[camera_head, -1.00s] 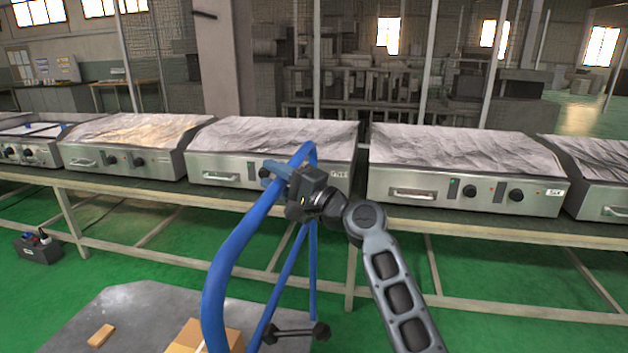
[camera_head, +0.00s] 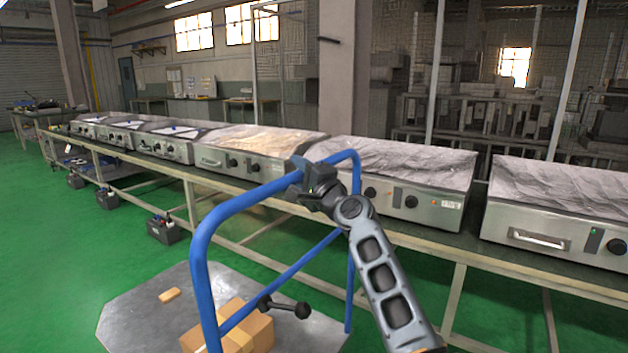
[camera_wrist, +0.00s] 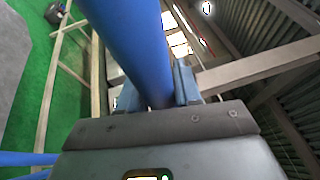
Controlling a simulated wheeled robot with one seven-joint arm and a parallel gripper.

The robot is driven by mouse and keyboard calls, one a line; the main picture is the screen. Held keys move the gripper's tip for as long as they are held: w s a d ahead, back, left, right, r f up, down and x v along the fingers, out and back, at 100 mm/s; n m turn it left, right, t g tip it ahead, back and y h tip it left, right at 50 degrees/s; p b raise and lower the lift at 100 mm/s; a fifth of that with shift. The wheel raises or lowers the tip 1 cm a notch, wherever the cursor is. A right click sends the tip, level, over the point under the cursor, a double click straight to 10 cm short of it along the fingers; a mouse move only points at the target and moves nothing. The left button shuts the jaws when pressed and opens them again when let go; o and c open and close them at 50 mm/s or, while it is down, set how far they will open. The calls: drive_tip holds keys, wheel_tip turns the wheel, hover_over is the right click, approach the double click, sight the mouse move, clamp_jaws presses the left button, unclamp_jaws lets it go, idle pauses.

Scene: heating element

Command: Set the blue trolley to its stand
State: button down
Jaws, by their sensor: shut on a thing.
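The blue trolley has a tubular blue handle frame (camera_head: 203,262) and a flat grey platform (camera_head: 133,305) low on the green floor. In the head view my gripper (camera_head: 300,178) is shut on the top bar of that handle. In the wrist view the blue tube (camera_wrist: 130,40) runs between the two fingers of my gripper (camera_wrist: 155,90). Cardboard boxes (camera_head: 250,330) sit on the platform, with a small tan block (camera_head: 170,295) near its far left edge. A dark knobbed lever (camera_head: 285,307) shows by the frame. I cannot make out the trolley's stand.
A long workbench (camera_head: 460,245) with several steel heating units (camera_head: 405,195) runs behind the trolley, close to the handle. Dark toolboxes (camera_head: 165,229) stand on the floor along the bench at the left. Green floor (camera_head: 60,260) is open to the left.

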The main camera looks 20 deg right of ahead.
drive_tip(key=shift+w+a, duration=0.3)
drive_tip(key=shift+a, duration=0.05)
drive_tip(key=c, duration=0.9)
unclamp_jaws()
drive_tip(key=shift+o, duration=0.2)
drive_tip(key=shift+d, duration=0.1)
drive_tip(key=shift+s, duration=0.1)
drive_tip(key=v, duration=0.7)
drive_tip(key=shift+s+p, duration=0.35)
drive_tip(key=shift+d+f, duration=0.1)
